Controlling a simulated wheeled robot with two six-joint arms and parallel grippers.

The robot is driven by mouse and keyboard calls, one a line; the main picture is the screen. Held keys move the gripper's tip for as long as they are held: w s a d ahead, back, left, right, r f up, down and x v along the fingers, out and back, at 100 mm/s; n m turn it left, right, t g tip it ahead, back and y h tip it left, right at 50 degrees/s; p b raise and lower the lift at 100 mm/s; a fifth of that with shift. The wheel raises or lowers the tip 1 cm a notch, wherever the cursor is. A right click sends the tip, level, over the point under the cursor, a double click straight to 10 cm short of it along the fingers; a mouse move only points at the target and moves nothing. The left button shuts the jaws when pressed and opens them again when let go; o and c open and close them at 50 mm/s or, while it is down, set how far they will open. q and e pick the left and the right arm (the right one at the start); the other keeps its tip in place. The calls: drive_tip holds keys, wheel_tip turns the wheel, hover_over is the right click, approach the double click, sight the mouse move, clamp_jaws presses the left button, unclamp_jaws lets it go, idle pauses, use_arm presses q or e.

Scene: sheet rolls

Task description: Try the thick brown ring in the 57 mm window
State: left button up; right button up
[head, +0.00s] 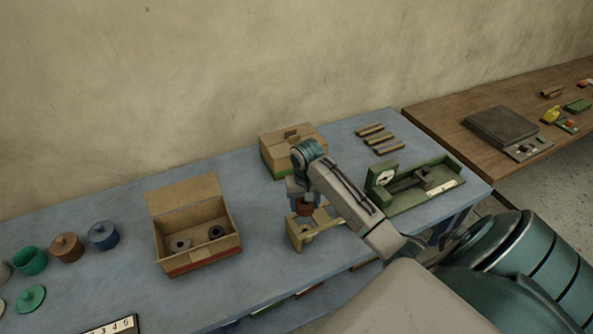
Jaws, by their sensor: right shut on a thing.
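My right gripper (304,199) points down over the table and is shut on the thick brown ring (305,209), of which only a small reddish-brown part shows. Below it stands a pale yellow frame (293,234), which looks like the window gauge. The ring is at or just above the frame's top; I cannot tell whether they touch. My right arm hides part of the frame, and no size marking is readable. My left gripper is out of view.
An open cardboard box (203,261) with two grey rings stands left of the frame. A closed carton (274,155) is behind. A green measuring fixture (440,188) and several brown strips (376,141) lie right. Coloured lidded pots (67,248) are far left.

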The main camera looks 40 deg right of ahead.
sight(306, 215)
drive_tip(key=shift+s+r, duration=0.1)
drive_tip(key=shift+s, duration=0.35)
drive_tip(key=shift+w+f, duration=0.1)
drive_tip(key=shift+f, duration=1.25)
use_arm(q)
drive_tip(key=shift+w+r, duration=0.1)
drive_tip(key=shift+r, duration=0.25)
use_arm(e)
drive_tip(key=shift+f, duration=1)
drive_tip(key=shift+f, duration=0.45)
drive_tip(key=o, duration=1.1)
drive_tip(key=shift+o, duration=0.4)
drive_tip(key=o, duration=0.3)
